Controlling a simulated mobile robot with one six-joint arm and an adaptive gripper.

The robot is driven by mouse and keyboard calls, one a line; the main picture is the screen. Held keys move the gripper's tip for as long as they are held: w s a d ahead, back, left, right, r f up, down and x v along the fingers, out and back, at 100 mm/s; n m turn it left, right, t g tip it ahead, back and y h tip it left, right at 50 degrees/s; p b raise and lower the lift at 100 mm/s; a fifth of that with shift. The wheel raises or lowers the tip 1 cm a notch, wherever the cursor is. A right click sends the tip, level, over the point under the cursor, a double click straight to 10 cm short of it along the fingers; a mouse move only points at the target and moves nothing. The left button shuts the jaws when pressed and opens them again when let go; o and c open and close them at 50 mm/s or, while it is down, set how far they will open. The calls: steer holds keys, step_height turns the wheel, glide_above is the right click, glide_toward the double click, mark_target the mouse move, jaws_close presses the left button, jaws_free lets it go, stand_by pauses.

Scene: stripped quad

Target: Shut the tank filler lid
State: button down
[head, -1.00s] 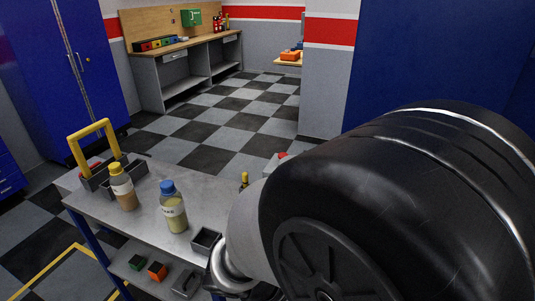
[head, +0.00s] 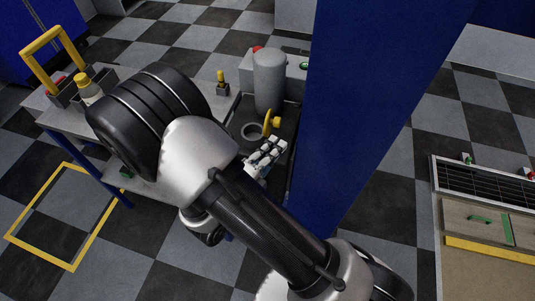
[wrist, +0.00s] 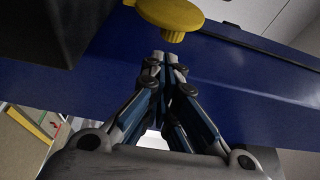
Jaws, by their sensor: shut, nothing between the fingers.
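The yellow filler lid (head: 271,122) stands up open at the right side of a pale round filler ring (head: 252,131) on a dark surface. In the wrist view the lid (wrist: 172,14) is a yellow disc with a short stub below, at the top, just beyond the fingertips. My gripper (head: 279,146) is just nearer than the lid in the head view, with a small gap seeming to lie between them; contact cannot be told for sure. In the wrist view my gripper (wrist: 164,62) has its fingertips together, with nothing between them.
A grey cylinder (head: 269,80) stands behind the lid. A tall blue panel (head: 365,110) rises close to the right of my gripper. A grey bench (head: 50,112) with a yellow-capped bottle (head: 86,90) is at left. A panelled board (head: 488,225) is at far right.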

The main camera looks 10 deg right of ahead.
mark_target(274, 124)
steer(key=b+x, duration=0.1)
steer(key=x, duration=0.3)
steer(key=shift+w+d, duration=0.25)
steer(key=shift+d, duration=0.1)
steer(key=shift+a+r+p, duration=0.15)
steer(key=shift+p, duration=0.15)
